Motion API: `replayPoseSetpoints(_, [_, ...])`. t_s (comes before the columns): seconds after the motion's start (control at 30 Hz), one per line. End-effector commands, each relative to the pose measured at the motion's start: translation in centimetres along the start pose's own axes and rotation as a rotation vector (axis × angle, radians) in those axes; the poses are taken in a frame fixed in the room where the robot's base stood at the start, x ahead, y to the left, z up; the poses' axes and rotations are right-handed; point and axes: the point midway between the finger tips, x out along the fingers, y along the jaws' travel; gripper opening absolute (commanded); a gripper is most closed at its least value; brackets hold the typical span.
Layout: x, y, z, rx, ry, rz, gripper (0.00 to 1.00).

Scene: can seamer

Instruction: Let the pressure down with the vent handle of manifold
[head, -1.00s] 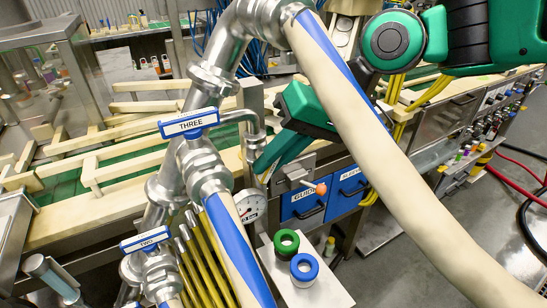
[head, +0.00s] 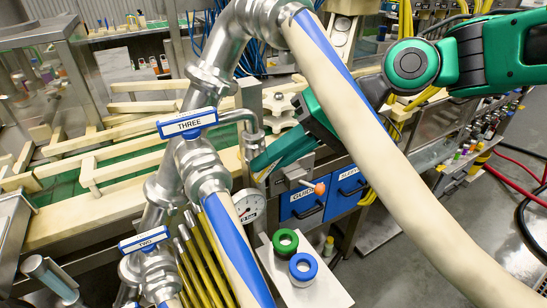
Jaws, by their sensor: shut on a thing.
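The manifold (head: 216,75) is a bright steel pipe with branch valves, at left of centre in the head view. Its blue handles read THREE (head: 188,124) and TWO (head: 144,240). A thin bent pipe with a fitting (head: 254,140) stands out on its right side, above a round pressure gauge (head: 248,206). My gripper (head: 258,170), with green fingers, reaches down from the right to just below this fitting. It is shut on the vent handle, which is mostly hidden by the fingers. The gauge reading is too small to tell.
A thick cream and blue hose (head: 385,160) crosses in front of my arm. A plate with a green ring (head: 286,241) and a blue ring (head: 303,268) lies below the gripper. An orange-knobbed lever (head: 319,188) and blue drawers (head: 302,205) are close on the right.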

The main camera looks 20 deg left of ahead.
Motion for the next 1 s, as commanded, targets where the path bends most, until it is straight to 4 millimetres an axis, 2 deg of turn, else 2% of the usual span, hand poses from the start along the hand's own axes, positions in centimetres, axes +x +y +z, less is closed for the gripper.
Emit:
replayPoseSetpoints(0.03, [-0.2, 0.4, -0.2, 0.007, 0.005, 0.007, 0.12])
replayPoseSetpoints(0.1, [-0.1, 0.4, -0.2, 0.007, 0.005, 0.006, 0.29])
replayPoseSetpoints(0.5, [-0.6, 0.1, -0.1, 0.002, 0.003, 0.003, 0.29])
replayPoseSetpoints(0.67, [-2.9, 0.3, -0.2, 0.004, 0.006, 0.005, 0.29])
replayPoseSetpoints(1.0, [-8.9, 0.4, -0.3, 0.004, 0.005, 0.005, 0.29])
